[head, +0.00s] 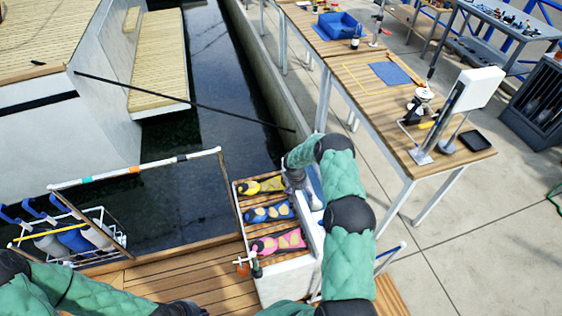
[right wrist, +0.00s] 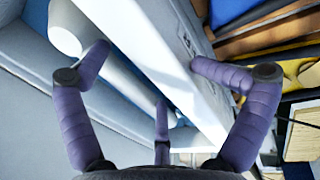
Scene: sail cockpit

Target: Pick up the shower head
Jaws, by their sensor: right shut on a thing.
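My right gripper (head: 300,184) is at the white locker box beside the deck, at the end of my green right arm. In the right wrist view, its purple fingers (right wrist: 150,72) are closed around a pale, rounded white piece (right wrist: 122,78), which I take to be the shower head. It lies close along the white box wall (right wrist: 180,60). The shower head's far end and the exact contacts are partly hidden. My left arm comes in at the lower left of the head view; its dark end (head: 182,308) is at the bottom edge, where the fingers cannot be made out.
Yellow, blue and pink items (head: 278,240) lie in wooden slots left of my right arm. A rail (head: 135,169) and a wire basket (head: 70,238) stand at the left over dark water. A wooden table (head: 370,90) stands on the quay at the right.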

